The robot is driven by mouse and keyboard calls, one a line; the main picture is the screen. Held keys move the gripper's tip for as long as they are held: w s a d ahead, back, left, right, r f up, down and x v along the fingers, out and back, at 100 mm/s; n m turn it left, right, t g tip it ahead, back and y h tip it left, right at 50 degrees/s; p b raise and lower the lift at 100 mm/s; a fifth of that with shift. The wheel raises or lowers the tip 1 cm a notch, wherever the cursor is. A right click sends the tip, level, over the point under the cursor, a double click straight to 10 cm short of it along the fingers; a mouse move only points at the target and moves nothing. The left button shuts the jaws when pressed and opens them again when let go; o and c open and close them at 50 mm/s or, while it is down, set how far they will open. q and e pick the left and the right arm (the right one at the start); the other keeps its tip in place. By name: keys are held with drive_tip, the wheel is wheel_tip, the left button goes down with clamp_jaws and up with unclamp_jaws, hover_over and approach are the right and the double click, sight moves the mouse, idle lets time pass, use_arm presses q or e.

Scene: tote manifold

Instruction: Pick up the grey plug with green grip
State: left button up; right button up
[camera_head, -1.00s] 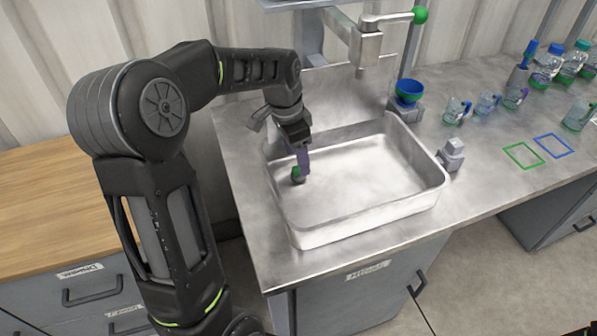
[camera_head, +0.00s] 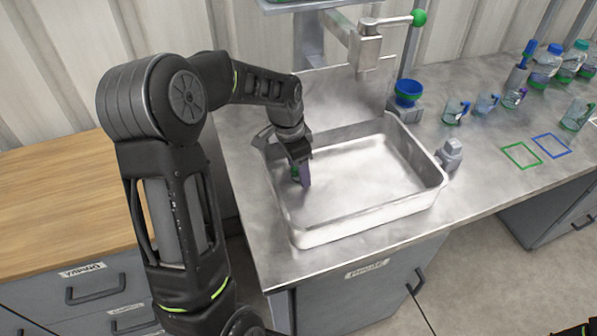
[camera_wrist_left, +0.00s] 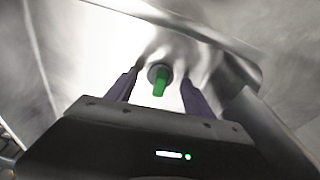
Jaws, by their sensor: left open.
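The grey plug with green grip (camera_wrist_left: 159,77) stands in the metal tote, and in the left wrist view its green grip shows between my two purple fingers. In the head view only a bit of its green (camera_head: 295,172) shows beside my fingers. My left gripper (camera_head: 301,178) is open and reaches down inside the tote's left part; it also shows in the left wrist view (camera_wrist_left: 157,92). The fingers stand on either side of the plug with a gap on each side.
The tote (camera_head: 345,225) has raised walls around the gripper. A tap with a green knob (camera_head: 418,17) stands behind it. A blue and green funnel (camera_head: 408,92) and a grey fitting (camera_head: 450,155) stand to its right. Several mugs and bottles stand farther right.

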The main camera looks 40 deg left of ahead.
use_arm(q)
drive_tip(key=shift+c, duration=0.5)
clamp_jaws()
